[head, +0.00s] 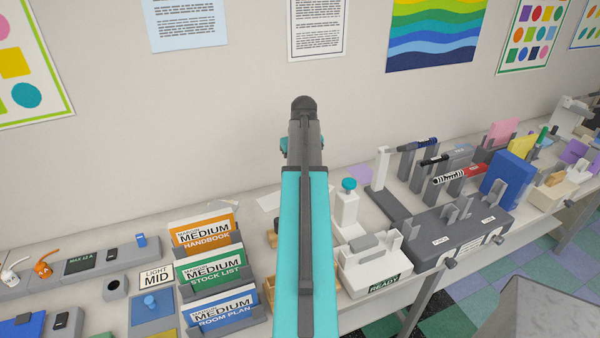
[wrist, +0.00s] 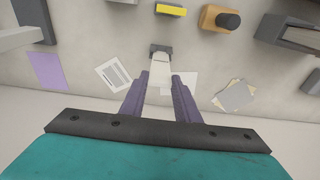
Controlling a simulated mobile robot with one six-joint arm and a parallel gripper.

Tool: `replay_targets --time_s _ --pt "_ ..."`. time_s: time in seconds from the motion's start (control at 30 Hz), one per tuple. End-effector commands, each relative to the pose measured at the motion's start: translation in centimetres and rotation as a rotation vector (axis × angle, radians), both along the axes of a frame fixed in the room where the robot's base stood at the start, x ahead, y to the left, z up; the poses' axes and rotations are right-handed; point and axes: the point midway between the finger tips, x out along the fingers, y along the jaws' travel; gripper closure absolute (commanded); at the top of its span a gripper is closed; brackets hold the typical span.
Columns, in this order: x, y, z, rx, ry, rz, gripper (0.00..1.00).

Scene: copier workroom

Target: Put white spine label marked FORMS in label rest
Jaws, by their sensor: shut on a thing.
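My gripper (wrist: 160,76) shows in the wrist view as two purple-grey fingers pointing down over the table. It is shut on a plain white strip, the white spine label (wrist: 158,92), which lies between the fingers. No FORMS lettering is readable on it from here. A small dark grey bracket (wrist: 160,48) shows at the far end of the strip; I cannot tell whether it touches the strip or is the label rest. In the head view my arm hides the fingers and the label.
A white stand marked READY (head: 384,284) is right of my arm. A rack of MEDIUM booklets (head: 208,271) is to the left. Loose papers (wrist: 114,75) and a purple sheet (wrist: 47,70) lie on the table. An orange block with a dark knob (wrist: 221,19) stands beyond.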

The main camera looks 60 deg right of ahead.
Motion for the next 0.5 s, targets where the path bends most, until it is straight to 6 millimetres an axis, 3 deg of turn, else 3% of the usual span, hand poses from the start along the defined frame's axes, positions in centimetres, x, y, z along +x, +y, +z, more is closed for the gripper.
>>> replay_targets --time_s 0.5 --pt "0.01 0.00 -0.88 0.000 0.000 0.000 0.92"
